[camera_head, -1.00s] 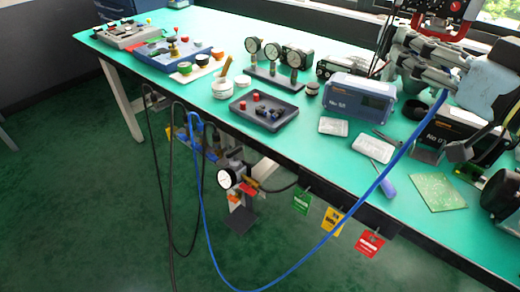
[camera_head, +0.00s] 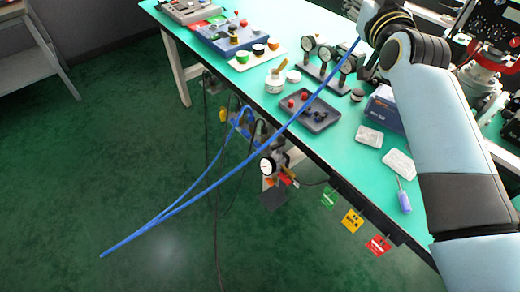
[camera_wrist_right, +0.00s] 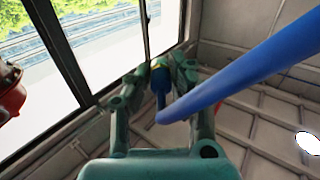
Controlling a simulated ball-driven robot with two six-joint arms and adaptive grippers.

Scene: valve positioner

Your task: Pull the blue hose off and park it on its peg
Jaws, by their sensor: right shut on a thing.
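The blue hose (camera_head: 268,148) runs from my right gripper (camera_head: 366,32) down left across the table front. It bends sharply at the far left over the floor and returns to the blue-fitted block (camera_head: 244,127) under the table edge. In the right wrist view, the jaws (camera_wrist_right: 160,78) are shut on an end of the hose (camera_wrist_right: 235,75), with a yellowish band there. The gripper is above the back of the table. I cannot make out the parking peg. My left gripper is not in view.
The table (camera_head: 350,150) holds a dark tray (camera_head: 322,121), several gauges (camera_head: 326,54) and a screwdriver (camera_head: 403,200). A round gauge (camera_head: 267,166) and green, yellow and red tags (camera_head: 352,220) hang at its front edge. The green floor (camera_head: 90,150) is clear at left.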

